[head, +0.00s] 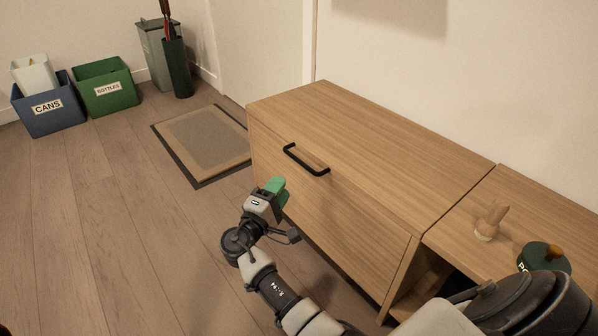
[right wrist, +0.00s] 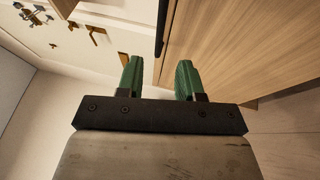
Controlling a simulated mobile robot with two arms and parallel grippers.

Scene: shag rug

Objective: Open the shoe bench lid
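The shoe bench (head: 370,150) is a light wood cabinet against the wall. Its front panel (head: 345,215) carries a black bar handle (head: 305,160) near the top edge, and the lid looks shut. My right gripper (head: 275,186) has green fingers and is in front of the panel, below and left of the handle in the head view. In the right wrist view the two green fingers (right wrist: 159,75) stand apart with nothing between them. A dark bar, seemingly the handle (right wrist: 162,28), shows beyond them beside the wood panel. My left gripper is not in view.
A lower wooden shelf unit (head: 470,235) adjoins the bench at right, with a wooden item (head: 491,220) and a green pot (head: 541,256) on it. A doormat (head: 205,142), a blue bin (head: 47,112) and a green bin (head: 106,90) lie left. The floor between is clear.

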